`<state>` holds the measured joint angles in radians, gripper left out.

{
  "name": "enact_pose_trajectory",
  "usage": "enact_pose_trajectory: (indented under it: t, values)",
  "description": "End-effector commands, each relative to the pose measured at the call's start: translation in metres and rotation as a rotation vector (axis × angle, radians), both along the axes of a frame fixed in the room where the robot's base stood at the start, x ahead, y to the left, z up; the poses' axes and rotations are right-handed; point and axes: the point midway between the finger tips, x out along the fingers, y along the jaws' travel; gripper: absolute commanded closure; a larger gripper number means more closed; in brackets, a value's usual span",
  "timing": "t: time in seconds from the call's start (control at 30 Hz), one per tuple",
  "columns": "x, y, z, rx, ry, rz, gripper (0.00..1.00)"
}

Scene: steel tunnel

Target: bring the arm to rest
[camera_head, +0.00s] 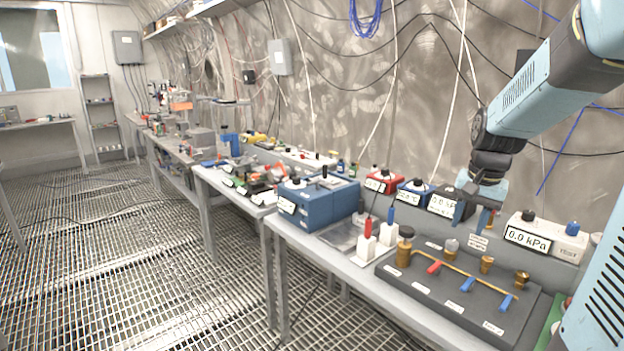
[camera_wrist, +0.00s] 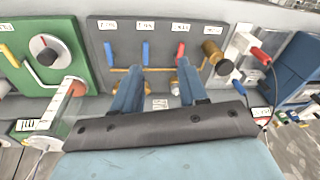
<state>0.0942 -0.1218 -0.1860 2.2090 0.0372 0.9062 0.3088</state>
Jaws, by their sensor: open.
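My gripper (camera_head: 476,212) hangs from the blue arm (camera_head: 530,85) at the right, above the back part of a dark valve panel (camera_head: 420,302). Its two blue fingers are apart with nothing held between them. In the wrist view, my gripper (camera_wrist: 158,88) also shows open, with the panel (camera_wrist: 127,27) beyond the fingers. The panel carries a red lever (camera_head: 434,267), two blue levers, brass fittings and a brass pipe. Whether the fingertips touch anything cannot be told; they appear clear of the levers.
A white gauge box (camera_head: 540,238) reading 0.0 kPa stands right of my gripper. A blue box (camera_head: 317,203) and red and white plugs (camera_head: 367,238) stand left of the panel. A green board (camera_wrist: 55,88) lies beside the panel. The grated floor (camera_head: 110,250) at left is open.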

Motion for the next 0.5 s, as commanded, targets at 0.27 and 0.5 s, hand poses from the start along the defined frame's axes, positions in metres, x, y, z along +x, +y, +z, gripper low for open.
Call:
enact_pose_trajectory:
  t: [0.27, 0.5]
  values:
    - [-0.052, 0.044, 0.037, -0.039, -0.113, 0.191, 0.57]
    - [-0.100, 0.076, 0.055, -0.090, -0.202, 0.349, 0.57]
